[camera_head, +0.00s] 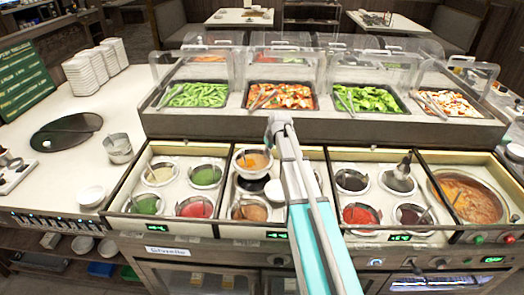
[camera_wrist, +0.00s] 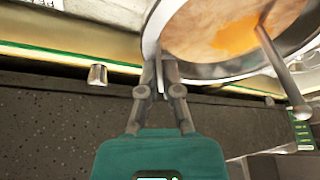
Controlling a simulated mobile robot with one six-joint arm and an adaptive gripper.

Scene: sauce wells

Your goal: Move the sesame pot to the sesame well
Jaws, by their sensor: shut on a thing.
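The sesame pot (camera_head: 252,163), a round metal pot of beige sauce with an orange patch, is held above the second counter section from the left. My gripper (camera_wrist: 160,72) is shut on its rim. In the wrist view the pot (camera_wrist: 225,35) fills the upper right, with a spoon handle sticking out. It looks about level. Below it in the head view is a dark round opening (camera_head: 252,185), partly hidden by the pot. I cannot tell for certain which well is the sesame well.
A pot of brown sauce (camera_head: 249,209) sits just in front of the held pot. Red (camera_head: 195,207) and green (camera_head: 205,176) sauce pots stand to the left, more pots to the right. A salad bar with clear covers (camera_head: 285,60) rises behind. A metal cup (camera_head: 118,149) stands on the left counter.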

